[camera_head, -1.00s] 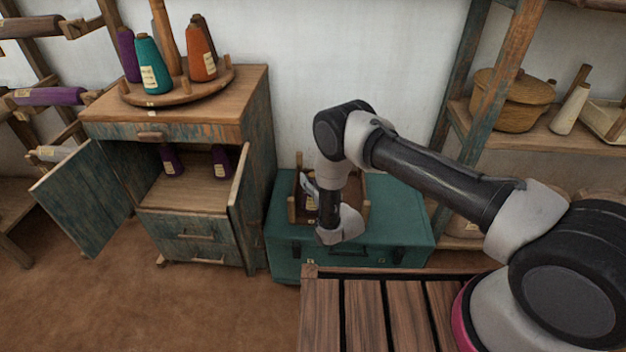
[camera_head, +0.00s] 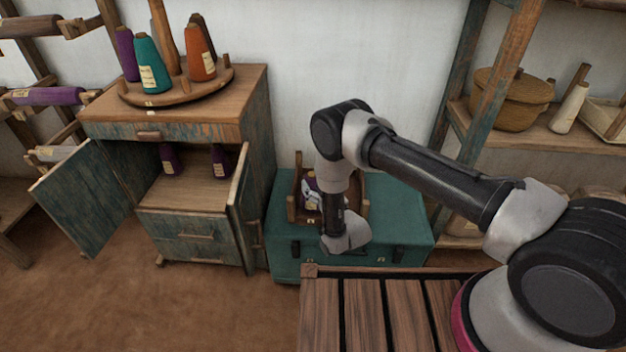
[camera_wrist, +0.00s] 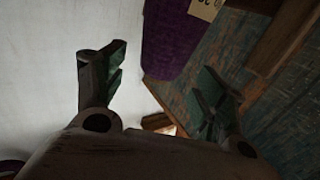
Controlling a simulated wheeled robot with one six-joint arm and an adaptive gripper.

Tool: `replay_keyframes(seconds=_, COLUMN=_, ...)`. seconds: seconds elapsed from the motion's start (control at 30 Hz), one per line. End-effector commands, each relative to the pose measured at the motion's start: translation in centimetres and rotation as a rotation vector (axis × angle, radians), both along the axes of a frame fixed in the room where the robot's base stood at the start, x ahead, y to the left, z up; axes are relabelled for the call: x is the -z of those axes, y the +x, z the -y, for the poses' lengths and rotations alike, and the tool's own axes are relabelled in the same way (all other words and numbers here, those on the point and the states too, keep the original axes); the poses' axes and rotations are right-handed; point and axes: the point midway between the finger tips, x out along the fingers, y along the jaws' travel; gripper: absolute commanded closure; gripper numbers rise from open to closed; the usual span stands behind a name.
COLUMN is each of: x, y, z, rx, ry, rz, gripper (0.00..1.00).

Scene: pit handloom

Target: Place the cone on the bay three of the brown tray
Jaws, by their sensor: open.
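A brown wooden tray (camera_head: 291,208) stands on the teal trunk, partly hidden behind my arm. A purple cone (camera_head: 308,180) with a pale label shows in it. My gripper (camera_head: 312,200) is beside this cone, mostly hidden by my wrist. In the wrist view my gripper (camera_wrist: 160,72) is open, with its two fingers apart and nothing held between them. A purple cone (camera_wrist: 172,45) with a cream label is just beyond the fingertips. I cannot tell which bay the cone is in, as the bays are mostly hidden.
The teal trunk (camera_head: 400,215) stands against the wall. A cabinet (camera_head: 256,120) with open doors is at left; a round stand (camera_head: 180,92) on it bears several cones. Two purple cones (camera_head: 169,160) are inside. A slatted bench (camera_head: 365,315) is in front, shelves (camera_head: 545,140) at right.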

Motion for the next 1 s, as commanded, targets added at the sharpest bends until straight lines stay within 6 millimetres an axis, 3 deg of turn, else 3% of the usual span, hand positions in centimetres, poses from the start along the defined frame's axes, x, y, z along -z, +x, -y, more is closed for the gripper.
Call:
replay_keyframes(seconds=0.1, x=0.1, y=-2.5, z=1.5, rx=0.000, ry=-0.003, rz=-0.004, gripper=0.28)
replay_keyframes(seconds=0.3, x=0.1, y=-5.7, z=3.3, rx=-0.001, ry=-0.001, rz=-0.002, gripper=0.28)
replay_keyframes(seconds=0.67, x=-0.1, y=-7.0, z=4.1, rx=0.001, ry=0.000, rz=0.000, gripper=0.28)
replay_keyframes(seconds=0.77, x=-1.0, y=-5.9, z=3.9, rx=0.010, ry=-0.002, rz=-0.012, gripper=0.28)
replay_keyframes(seconds=0.87, x=-3.6, y=-2.9, z=3.6, rx=0.036, ry=-0.011, rz=-0.050, gripper=0.28)
replay_keyframes(seconds=1.0, x=-10.1, y=2.7, z=4.2, rx=0.092, ry=-0.041, rz=-0.154, gripper=0.28)
